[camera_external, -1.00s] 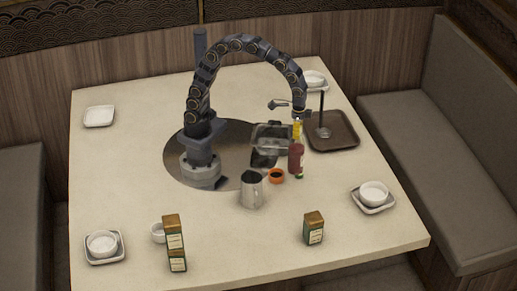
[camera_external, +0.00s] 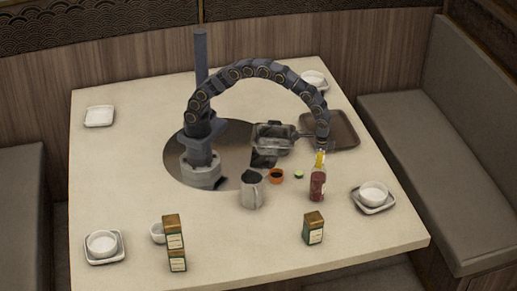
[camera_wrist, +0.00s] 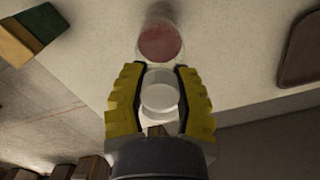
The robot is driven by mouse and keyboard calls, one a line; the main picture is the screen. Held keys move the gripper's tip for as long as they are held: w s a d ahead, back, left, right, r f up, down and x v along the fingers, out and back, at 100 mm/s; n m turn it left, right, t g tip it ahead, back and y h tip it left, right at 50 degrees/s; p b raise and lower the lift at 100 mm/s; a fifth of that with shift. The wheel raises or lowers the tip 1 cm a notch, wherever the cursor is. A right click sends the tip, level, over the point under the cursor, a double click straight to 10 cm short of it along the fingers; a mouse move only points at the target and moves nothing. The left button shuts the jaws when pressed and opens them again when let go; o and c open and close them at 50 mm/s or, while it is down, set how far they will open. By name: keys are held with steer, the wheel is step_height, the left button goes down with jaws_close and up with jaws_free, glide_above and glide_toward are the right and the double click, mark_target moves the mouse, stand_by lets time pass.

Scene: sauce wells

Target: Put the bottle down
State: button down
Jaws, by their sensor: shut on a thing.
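The bottle (camera_external: 317,187) has dark red sauce in it and stands upright in the external view, right of the small orange bowl. My gripper (camera_external: 320,157) has yellow fingers and is shut on its upper part from above. Whether the bottle's base touches the table cannot be told. In the wrist view the bottle's reddish body (camera_wrist: 160,42) shows at the top, by the tips of my gripper (camera_wrist: 162,68).
An orange bowl (camera_external: 275,176) and a small green item (camera_external: 299,175) lie left of the bottle. A brown tray (camera_external: 345,135) lies behind.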

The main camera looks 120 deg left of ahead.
steer(key=shift+f, duration=0.2)
steer(key=c, duration=0.8)
jaws_free()
